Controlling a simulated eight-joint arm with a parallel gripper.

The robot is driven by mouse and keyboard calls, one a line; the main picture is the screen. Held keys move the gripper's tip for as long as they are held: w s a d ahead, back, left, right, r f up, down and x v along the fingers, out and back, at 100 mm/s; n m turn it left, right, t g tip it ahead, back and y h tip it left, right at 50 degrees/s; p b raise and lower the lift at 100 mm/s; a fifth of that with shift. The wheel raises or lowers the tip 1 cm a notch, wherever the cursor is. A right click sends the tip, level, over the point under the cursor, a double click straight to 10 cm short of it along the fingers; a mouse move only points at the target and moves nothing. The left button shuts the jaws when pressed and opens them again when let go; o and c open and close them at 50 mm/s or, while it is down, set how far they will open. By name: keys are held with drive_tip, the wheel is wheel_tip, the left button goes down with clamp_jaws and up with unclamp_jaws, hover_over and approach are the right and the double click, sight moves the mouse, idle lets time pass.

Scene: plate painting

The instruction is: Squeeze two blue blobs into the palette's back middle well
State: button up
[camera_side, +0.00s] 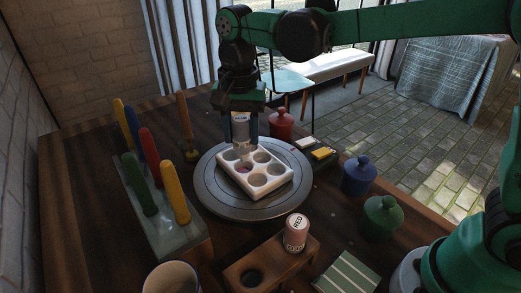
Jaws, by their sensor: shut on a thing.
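My gripper (240,138) points down and is shut on a pale paint bottle (240,121) with a dark label too small to read for certain. The bottle is upright, its lower end just above the far side of the white palette (262,189). The palette has several round wells and lies on a round grey turntable (222,197). One well toward the left has a reddish spot (243,168). The bottle's tip and the back wells are partly hidden by the bottle and fingers, so I cannot tell whether blue paint is there.
A bottle marked RED (296,232) stands in a wooden holder (290,258) with an empty hole. Lidded red (281,124), blue (359,176) and green (381,217) jars line the right. A rack (175,237) of coloured handles and an upright brush (187,130) stand left.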

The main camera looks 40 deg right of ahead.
drive_tip(key=shift+r, duration=2.55)
